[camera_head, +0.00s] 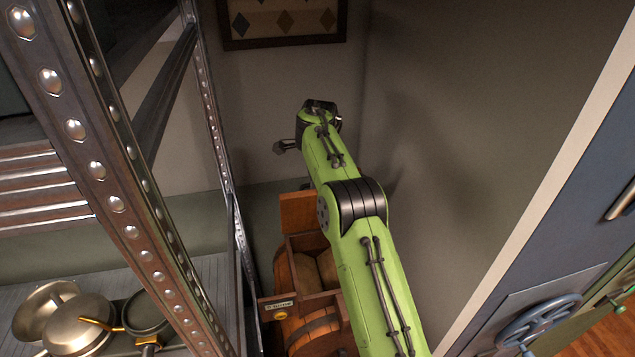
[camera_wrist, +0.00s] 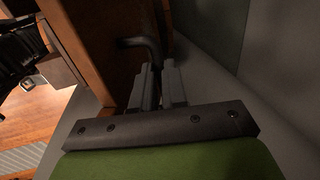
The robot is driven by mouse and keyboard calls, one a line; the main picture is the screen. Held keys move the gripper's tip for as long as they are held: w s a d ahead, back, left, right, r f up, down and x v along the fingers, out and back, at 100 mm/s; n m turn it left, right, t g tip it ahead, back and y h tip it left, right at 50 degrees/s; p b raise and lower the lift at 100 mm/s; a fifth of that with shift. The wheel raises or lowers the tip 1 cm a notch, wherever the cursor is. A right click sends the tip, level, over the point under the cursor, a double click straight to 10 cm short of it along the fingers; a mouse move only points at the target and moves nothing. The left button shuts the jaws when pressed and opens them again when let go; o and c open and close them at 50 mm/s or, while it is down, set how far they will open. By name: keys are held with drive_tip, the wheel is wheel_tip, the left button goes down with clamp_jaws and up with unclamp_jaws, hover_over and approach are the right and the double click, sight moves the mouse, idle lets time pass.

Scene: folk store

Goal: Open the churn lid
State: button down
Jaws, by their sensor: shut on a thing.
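The churn (camera_head: 318,333) is a wooden tub with a box-like top, low in the middle of the head view and partly behind my green arm. Its top shows an open space with tan rounded shapes inside. A wooden panel, apparently the lid (camera_head: 297,212), stands up at the back of this opening. In the wrist view my gripper (camera_wrist: 157,75) is shut on a dark bent handle (camera_wrist: 140,43) beside a brown wooden panel (camera_wrist: 95,40). The head view does not show my fingertips clearly, as the arm hides them.
A metal shelf rack (camera_head: 118,205) with pans (camera_head: 75,325) stands close on the left. A grey wall (camera_head: 440,120) rises close on the right of my arm. A blue door or cabinet (camera_head: 570,250) with a handwheel (camera_head: 540,322) is at the lower right. A framed picture (camera_head: 283,20) hangs behind.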

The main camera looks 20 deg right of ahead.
drive_tip(key=shift+f, duration=0.4)
drive_tip(key=c, duration=1.6)
unclamp_jaws()
drive_tip(key=o, duration=0.4)
drive_tip(key=shift+w+f, duration=0.2)
drive_tip(key=shift+w, duration=0.55)
drive_tip(key=shift+o, duration=0.2)
drive_tip(key=shift+s+r, duration=0.45)
drive_tip(key=shift+r, duration=0.05)
drive_tip(key=v, duration=0.6)
drive_tip(key=shift+r, duration=0.4)
